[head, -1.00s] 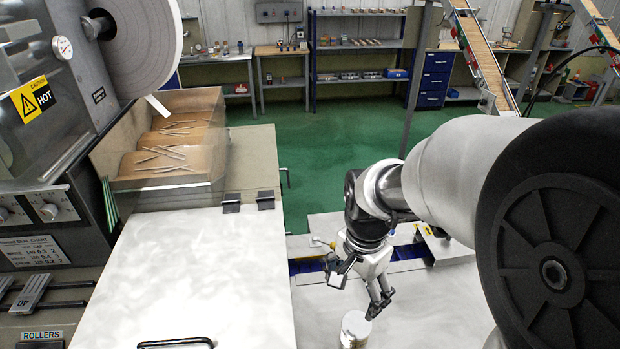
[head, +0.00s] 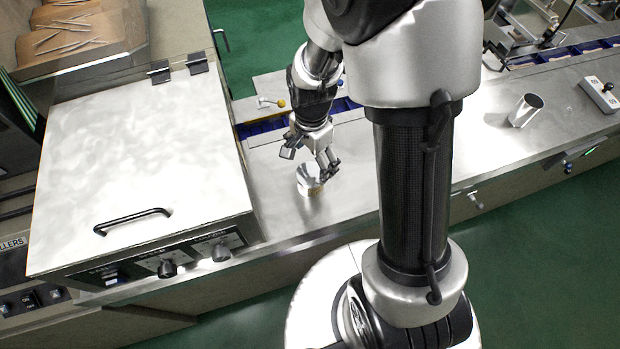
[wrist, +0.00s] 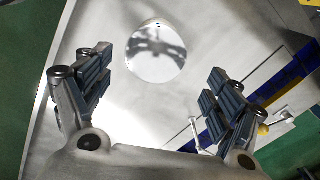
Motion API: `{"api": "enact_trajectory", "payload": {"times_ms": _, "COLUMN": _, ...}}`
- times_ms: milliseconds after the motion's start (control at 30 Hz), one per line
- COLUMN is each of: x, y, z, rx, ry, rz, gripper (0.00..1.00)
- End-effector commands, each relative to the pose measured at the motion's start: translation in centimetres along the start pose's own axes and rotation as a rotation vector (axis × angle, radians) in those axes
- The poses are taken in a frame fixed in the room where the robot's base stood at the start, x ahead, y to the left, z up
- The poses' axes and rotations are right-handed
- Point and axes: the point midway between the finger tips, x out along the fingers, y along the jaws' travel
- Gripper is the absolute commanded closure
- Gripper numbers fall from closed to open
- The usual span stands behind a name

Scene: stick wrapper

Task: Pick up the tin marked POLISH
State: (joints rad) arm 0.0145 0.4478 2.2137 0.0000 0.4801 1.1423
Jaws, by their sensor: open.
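A short round metal tin (head: 309,182) stands upright on the steel bench, near its front edge. Its pale round lid shows from above in the wrist view (wrist: 156,66), with the shadow of my gripper across it. No lettering can be read on it. My gripper (head: 329,166) is just above the tin and slightly to its right in the head view, pointing down. In the wrist view my gripper (wrist: 182,60) has its fingers spread wide and nothing between them; the tin lies beyond the fingertips, apart from them.
A large metal cover with a black handle (head: 133,222) stands left of the tin, with knobs on its front. A silver cylinder (head: 525,110) and a control box (head: 600,95) are farther right. A yellow-knobbed lever (head: 281,102) and blue strip are behind. Bench right of the tin is clear.

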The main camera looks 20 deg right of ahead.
Motion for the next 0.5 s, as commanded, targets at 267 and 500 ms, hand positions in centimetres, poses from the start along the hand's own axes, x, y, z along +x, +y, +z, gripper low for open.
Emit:
{"api": "enact_trajectory", "payload": {"times_ms": 267, "x": 3.8, "y": 0.8, "z": 0.7, "rx": -0.001, "ry": -0.002, "rz": 0.004, "gripper": 0.15}}
{"api": "enact_trajectory", "payload": {"times_ms": 500, "x": 5.2, "y": 0.7, "z": 0.7, "rx": 0.0, "ry": 0.001, "rz": 0.0, "gripper": 0.15}}
